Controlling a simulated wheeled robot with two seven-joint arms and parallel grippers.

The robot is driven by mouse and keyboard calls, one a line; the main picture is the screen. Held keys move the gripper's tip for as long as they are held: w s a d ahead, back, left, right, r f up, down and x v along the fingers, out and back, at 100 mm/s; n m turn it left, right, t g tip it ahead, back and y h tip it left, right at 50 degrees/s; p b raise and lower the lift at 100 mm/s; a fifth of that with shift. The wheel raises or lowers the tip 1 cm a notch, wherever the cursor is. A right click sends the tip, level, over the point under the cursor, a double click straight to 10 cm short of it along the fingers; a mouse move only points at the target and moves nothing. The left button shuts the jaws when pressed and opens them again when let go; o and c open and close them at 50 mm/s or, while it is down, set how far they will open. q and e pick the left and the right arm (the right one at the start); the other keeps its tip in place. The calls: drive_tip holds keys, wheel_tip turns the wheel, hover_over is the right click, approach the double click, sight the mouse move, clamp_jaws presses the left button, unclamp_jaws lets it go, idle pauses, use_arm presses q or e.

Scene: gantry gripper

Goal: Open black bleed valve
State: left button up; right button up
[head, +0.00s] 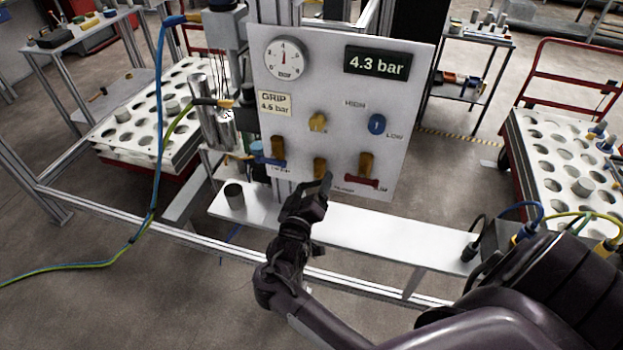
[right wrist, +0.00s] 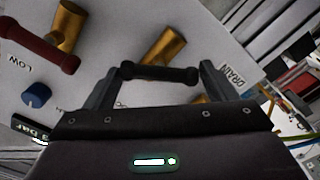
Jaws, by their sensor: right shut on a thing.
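The black bleed valve has a brass body (head: 320,168) low in the middle of the white panel (head: 400,90). Its black bar handle (right wrist: 160,73) shows in the right wrist view, lying across the brass body (right wrist: 163,48). My right gripper (head: 325,182) is at this valve, with one finger at each end of the handle, shut on it. In the head view the gripper hides most of the black handle. My left gripper is not in view.
A red-handled valve (head: 363,182) is close on the right, a blue-handled one (head: 277,160) on the left. A blue knob (head: 377,124) sits above. The gauge (head: 284,59) and a display (head: 377,62) reading 4.3 bar are higher. A white shelf (head: 380,235) runs below the panel.

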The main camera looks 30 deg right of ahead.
drive_tip(key=shift+d+r+n+p, duration=0.15)
drive_tip(key=shift+n+p, duration=0.35)
drive_tip(key=shift+n, duration=1.4)
drive_tip(key=n, duration=0.4)
drive_tip(key=shift+p, duration=0.3)
drive_tip(key=shift+n, duration=1.8)
drive_tip(key=shift+w+d, duration=0.1)
drive_tip(key=o, duration=0.6)
drive_tip(key=shift+d, duration=0.1)
drive_tip(key=shift+f, duration=0.2)
